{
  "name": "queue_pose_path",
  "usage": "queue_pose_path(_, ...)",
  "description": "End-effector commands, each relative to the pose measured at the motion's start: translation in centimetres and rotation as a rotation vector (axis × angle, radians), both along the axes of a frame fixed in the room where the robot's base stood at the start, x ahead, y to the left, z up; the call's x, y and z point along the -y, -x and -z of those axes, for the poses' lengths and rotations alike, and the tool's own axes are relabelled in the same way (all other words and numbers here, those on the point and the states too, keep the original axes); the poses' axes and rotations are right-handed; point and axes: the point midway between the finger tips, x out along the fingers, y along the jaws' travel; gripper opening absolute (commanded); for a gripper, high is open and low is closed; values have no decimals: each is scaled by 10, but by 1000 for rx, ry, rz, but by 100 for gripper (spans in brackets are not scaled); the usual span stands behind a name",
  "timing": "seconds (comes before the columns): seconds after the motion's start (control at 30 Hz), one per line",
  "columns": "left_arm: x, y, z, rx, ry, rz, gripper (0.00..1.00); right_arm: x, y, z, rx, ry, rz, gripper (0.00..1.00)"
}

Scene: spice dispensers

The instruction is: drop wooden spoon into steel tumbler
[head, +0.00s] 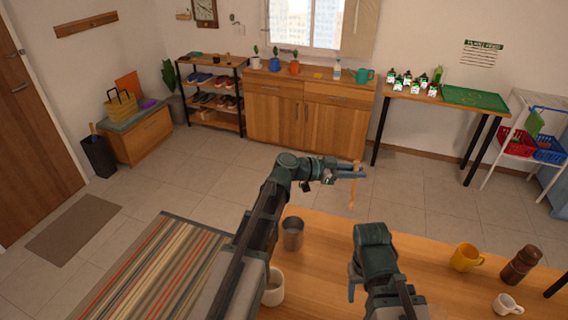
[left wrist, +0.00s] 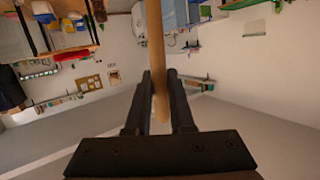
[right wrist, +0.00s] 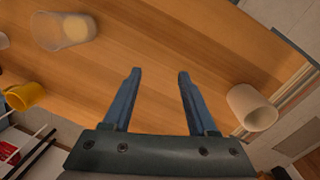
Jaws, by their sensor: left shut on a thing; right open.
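The wooden spoon (head: 352,196) hangs roughly upright from my left gripper (head: 350,171), beyond the steel tumbler and to its right in the head view. In the left wrist view the spoon's shaft (left wrist: 156,50) passes between the two fingers, which are shut on it. The steel tumbler (head: 292,233) stands upright near the left end of the wooden table; its inside is hard to make out. The spoon is apart from the tumbler. My right gripper (head: 353,284) is low over the table, to the right of the tumbler. The right wrist view shows its fingers (right wrist: 158,90) apart and empty.
A pale cup (head: 273,287) stands nearer me than the tumbler. A yellow mug (head: 467,257), a brown bottle (head: 521,265) and a white cup (head: 507,305) are on the right of the table (head: 430,262). The table's middle is mostly clear.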

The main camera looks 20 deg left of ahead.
Motion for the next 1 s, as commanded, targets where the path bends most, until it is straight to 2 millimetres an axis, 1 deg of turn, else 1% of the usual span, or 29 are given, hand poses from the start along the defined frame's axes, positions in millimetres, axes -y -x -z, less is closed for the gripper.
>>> queue_pose_path(0.03,-6,1,1,1,-4,-2,0,0,0,0,0,0,0,70)
queue_pose_path(0.07,-12,2,1,2,-8,-3,0,0,0,0,0,0,0,75)
queue_pose_path(0.13,-32,6,4,5,-24,-5,0,0,0,0,0,0,0,88)
queue_pose_path(0.17,-43,9,6,5,-34,-3,0,0,0,0,0,0,0,93)
queue_pose_path(0.2,-59,13,8,8,-46,-3,0,0,0,0,0,0,0,100)
queue_pose_path(0.3,-96,25,13,10,-76,1,0,0,0,0,0,0,0,100)
queue_pose_path(0.4,-126,38,18,11,-100,7,0,0,0,0,0,0,0,100)
queue_pose_path(0.5,-147,47,21,11,-118,11,0,0,0,1,0,0,0,100)
queue_pose_path(0.6,-158,53,23,10,-128,15,0,0,0,1,0,0,0,100)
queue_pose_path(0.67,-160,55,23,11,-130,16,0,0,0,1,0,0,0,100)
queue_pose_path(1.0,-160,55,28,10,-130,17,0,0,0,6,0,0,0,100)
